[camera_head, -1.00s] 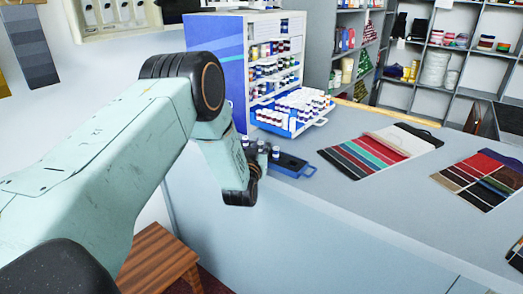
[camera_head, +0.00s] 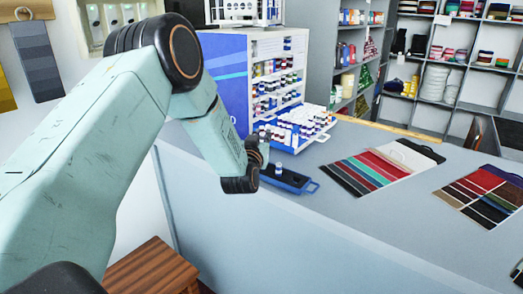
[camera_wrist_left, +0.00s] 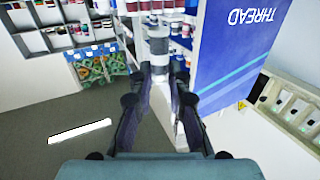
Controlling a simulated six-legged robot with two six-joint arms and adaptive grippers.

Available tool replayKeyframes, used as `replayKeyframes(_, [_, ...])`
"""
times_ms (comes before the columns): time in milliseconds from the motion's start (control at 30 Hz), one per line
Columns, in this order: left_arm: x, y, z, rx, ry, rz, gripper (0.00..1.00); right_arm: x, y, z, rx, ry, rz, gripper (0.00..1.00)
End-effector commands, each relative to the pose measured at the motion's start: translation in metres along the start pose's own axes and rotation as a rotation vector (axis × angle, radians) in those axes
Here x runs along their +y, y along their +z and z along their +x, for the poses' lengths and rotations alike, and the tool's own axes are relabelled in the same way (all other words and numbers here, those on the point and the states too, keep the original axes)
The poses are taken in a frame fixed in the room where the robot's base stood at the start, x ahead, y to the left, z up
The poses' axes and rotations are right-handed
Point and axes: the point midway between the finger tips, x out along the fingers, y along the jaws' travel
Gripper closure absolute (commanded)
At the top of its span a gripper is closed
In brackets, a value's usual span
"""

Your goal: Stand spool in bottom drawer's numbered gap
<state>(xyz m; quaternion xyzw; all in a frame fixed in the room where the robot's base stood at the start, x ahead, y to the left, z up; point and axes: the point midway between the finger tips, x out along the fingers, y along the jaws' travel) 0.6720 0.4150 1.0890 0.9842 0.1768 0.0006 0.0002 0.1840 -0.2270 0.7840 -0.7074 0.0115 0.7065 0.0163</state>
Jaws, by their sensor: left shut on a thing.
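My left gripper (camera_head: 262,152) is beside the thread cabinet, above the near-left end of a dark blue tray (camera_head: 299,187) on the counter. In the left wrist view the gripper (camera_wrist_left: 162,82) is shut on a small grey-and-white spool (camera_wrist_left: 178,66), with its fingers on either side. In the head view the held spool is mostly hidden by the gripper. One dark spool (camera_head: 278,170) stands on the tray. The cabinet's bottom drawer (camera_head: 319,138) is pulled out, holding rows of white-topped spools. Its gap and numbers are too small to make out. My right gripper is not in view.
The thread cabinet (camera_head: 222,75) has a blue side and stands close behind my left gripper. Fabric swatch cards (camera_head: 360,175) lie on the counter (camera_head: 385,215) to the right. The counter's front is clear. A wooden stool (camera_head: 150,268) stands below.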

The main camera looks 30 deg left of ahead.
Motion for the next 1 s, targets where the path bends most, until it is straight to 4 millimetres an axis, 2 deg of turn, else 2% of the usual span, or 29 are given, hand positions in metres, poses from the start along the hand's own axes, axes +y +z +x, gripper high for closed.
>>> replayKeyframes(100, [0.0,-0.011,0.0,0.001,-0.001,-0.002,0.97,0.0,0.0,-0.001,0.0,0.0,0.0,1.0])
replayKeyframes(333, [0.003,-0.015,0.0,-0.001,0.012,0.0,0.97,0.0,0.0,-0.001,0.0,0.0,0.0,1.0])
replayKeyframes(433, [0.015,-0.016,-0.003,-0.002,0.069,0.001,0.97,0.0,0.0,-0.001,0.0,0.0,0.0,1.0])
replayKeyframes(533, [0.037,-0.012,-0.011,-0.002,0.174,0.001,0.97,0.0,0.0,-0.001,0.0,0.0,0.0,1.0])
replayKeyframes(767, [0.083,0.015,-0.05,-0.004,0.449,-0.002,0.97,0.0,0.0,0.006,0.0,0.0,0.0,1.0])
replayKeyframes(1000, [0.117,0.058,-0.111,-0.005,0.731,-0.004,0.97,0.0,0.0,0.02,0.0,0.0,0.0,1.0])
